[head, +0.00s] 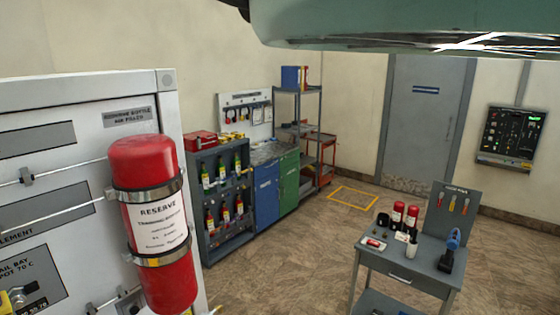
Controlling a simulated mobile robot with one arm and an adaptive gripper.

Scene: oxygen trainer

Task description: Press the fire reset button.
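I cannot make out a fire reset button in the head view. A dark control panel (510,135) with small lights and switches hangs on the right wall, but its markings are too small to read. A pale box with a red spot (374,243) lies on the small grey table (410,267); I cannot tell what it is. At the left is a white trainer panel (60,95) with a red reserve bottle (155,225) strapped to its edge. My gripper is not in view.
A bottle rack (207,238), blue and green cabinets (277,187) and a shelf unit (298,105) line the back wall. A grey door (425,120) is shut. A large teal shape (400,25) crosses the top. Floor between rack and table is clear.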

